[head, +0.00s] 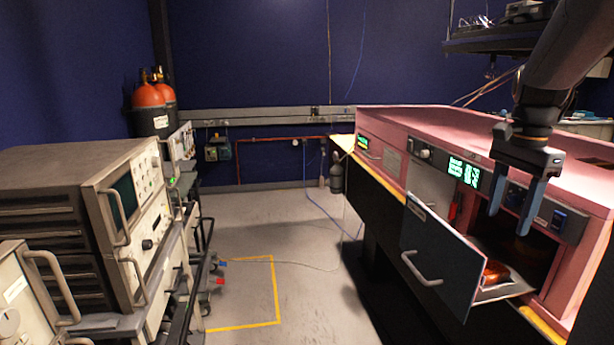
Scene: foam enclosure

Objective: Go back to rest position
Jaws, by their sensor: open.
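My gripper (512,208) hangs at the right of the head view, its two blue fingers apart and pointing down, with nothing between them. It is above and in front of the pink enclosure's open compartment. The pink foam enclosure (480,131) stands on a dark bench. A grey drawer front (438,257) with a handle is pulled out below and left of my gripper. An orange-red object (495,272) lies in the open drawer, apart from the fingers; its exact shape is hard to tell.
Grey instrument racks (75,215) fill the left side. Red-topped cylinders (150,105) stand behind them. Yellow tape (275,290) marks the floor, and the aisle between is mostly clear, with a thin cable across it. A dark shelf (500,38) hangs at the upper right.

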